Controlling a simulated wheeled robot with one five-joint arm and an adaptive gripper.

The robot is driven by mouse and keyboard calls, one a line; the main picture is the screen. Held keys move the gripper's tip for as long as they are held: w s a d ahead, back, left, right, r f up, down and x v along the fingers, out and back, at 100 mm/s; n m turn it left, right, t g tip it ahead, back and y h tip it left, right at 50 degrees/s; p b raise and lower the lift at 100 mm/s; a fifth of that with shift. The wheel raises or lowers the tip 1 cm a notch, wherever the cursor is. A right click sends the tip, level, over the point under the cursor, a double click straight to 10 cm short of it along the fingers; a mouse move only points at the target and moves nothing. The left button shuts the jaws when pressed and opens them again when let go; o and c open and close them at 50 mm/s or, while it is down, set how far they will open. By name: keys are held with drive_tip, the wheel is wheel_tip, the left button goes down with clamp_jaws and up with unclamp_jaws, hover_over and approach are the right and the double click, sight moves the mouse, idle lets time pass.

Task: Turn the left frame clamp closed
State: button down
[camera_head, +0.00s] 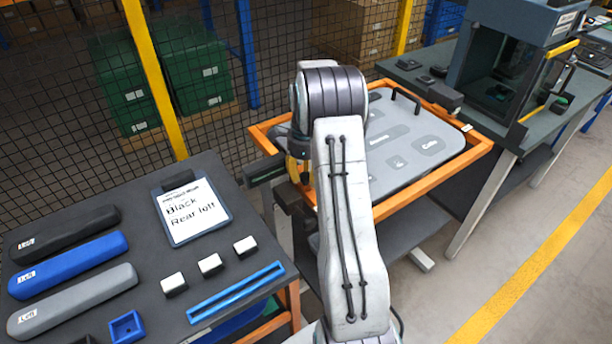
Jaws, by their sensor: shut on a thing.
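The orange frame (430,190) holds a grey door panel (410,140) with a black handle and labelled patches. The left frame clamp (264,171) is a dark block at the frame's left side. My gripper (299,165) is at this side of the frame, pointing down, shut on the clamp's lever. A small yellow part shows at the jaws; I cannot tell if it belongs to the lever. My arm hides part of the jaws and the lever, so its exact angle is unclear. The right frame clamp (444,95) is a dark block at the frame's far right.
A mesh fence is behind. A dark cabinet (515,65) stands on the right bench.

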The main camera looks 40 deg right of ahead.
sight(304, 175)
drive_tip(key=shift+w+a+f+m, duration=0.1)
drive_tip(key=shift+a+m, duration=0.05)
drive_tip(key=shift+m, duration=0.95)
drive_tip(key=c, duration=1.4)
unclamp_jaws()
drive_tip(key=o, duration=0.3)
drive_tip(key=shift+w, duration=0.2)
drive_tip(key=shift+o, duration=1.3)
drive_tip(key=shift+s, duration=0.15)
wheel_tip(304, 175, up, 12)
